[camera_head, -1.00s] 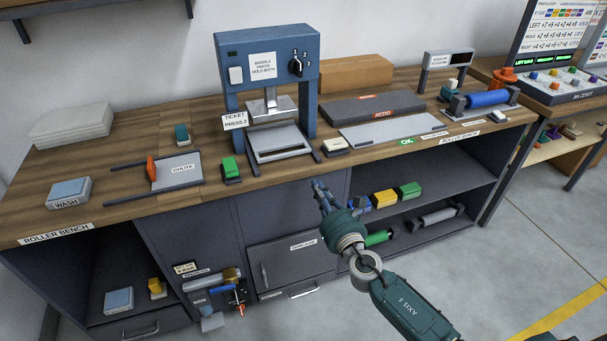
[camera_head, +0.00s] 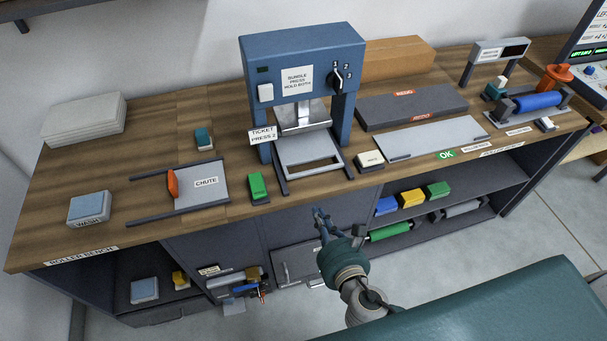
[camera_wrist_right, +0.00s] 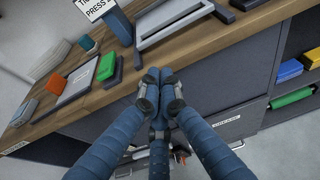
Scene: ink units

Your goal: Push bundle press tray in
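The blue bundle press (camera_head: 300,62) stands on the wooden bench. Its light grey tray (camera_head: 302,147), with an open frame handle at the front, sticks out of the press toward the bench's front edge. The tray also shows at the top of the right wrist view (camera_wrist_right: 172,12). My right gripper (camera_head: 319,213) is just in front of the bench edge, below and apart from the tray. In the right wrist view its blue fingers (camera_wrist_right: 158,76) come together with nothing between them. My left gripper is not in view.
A green block (camera_head: 258,187) sits left of the tray and a cream button block (camera_head: 370,160) right of it. The chute (camera_head: 206,183) with its orange handle lies farther left. The grey cabinet front (camera_head: 226,257) and open shelves are below the bench top.

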